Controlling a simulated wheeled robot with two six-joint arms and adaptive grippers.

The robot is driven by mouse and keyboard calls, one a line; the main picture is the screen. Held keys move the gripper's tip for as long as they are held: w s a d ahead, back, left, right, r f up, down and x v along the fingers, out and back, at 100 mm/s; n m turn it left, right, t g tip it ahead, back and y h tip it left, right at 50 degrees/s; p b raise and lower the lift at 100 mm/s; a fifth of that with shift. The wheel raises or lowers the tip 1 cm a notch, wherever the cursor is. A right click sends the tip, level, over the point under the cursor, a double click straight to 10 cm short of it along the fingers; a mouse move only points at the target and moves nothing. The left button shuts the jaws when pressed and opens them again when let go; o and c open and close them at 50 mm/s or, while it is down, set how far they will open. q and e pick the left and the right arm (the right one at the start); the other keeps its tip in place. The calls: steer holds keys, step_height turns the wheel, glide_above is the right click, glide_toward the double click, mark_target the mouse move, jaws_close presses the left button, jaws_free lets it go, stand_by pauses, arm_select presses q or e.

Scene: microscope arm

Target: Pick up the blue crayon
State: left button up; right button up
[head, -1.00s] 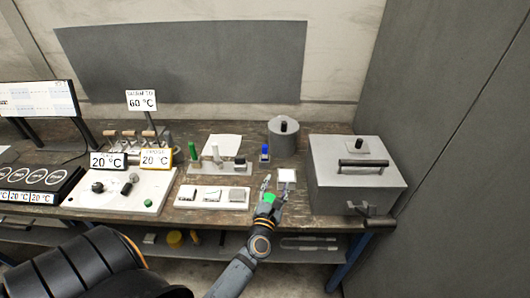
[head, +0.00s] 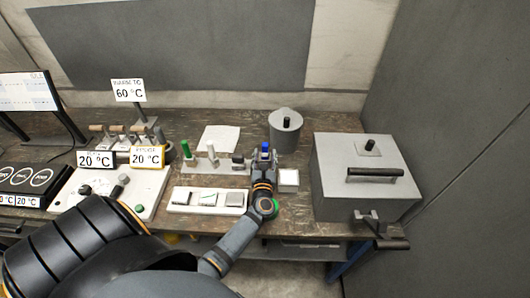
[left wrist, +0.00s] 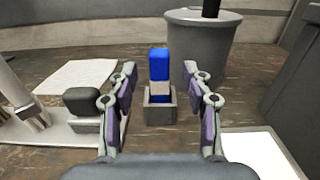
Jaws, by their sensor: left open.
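The blue crayon (left wrist: 159,65) stands upright in a small grey holder (left wrist: 160,108) on the bench. Its blue upper part and a pale band below it show in the left wrist view. In the head view the blue crayon (head: 265,147) shows just beyond my left gripper (head: 262,157), which hides the holder. In the left wrist view my left gripper (left wrist: 160,85) is open, with one finger to each side of the crayon in the picture. The crayon appears a little beyond the fingertips, with space on both sides. My right gripper is not in view.
A grey lidded pot (head: 286,130) stands behind the crayon. A large grey box (head: 368,180) with a black handle is at right. A white square pad (head: 288,178) lies close to my gripper's right. A rack with a green crayon (head: 186,148) is at left.

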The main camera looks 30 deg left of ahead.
mark_target(265, 149)
arm_select(q)
steer(key=shift+w+a+r+p, duration=0.3)
steer(key=shift+w+r+p, duration=0.1)
steer(key=shift+w+p, duration=0.15)
steer(key=x, duration=0.3)
steer(key=shift+w+a+f+p, duration=0.15)
steer(key=shift+f+p, duration=0.1)
steer(key=shift+p, duration=0.1)
steer(key=shift+w+a+f, duration=0.1)
steer(key=shift+w+f, duration=0.05)
steer(key=shift+c, duration=0.3)
steer(key=shift+s, duration=0.2)
steer(key=c, duration=0.5)
jaws_close()
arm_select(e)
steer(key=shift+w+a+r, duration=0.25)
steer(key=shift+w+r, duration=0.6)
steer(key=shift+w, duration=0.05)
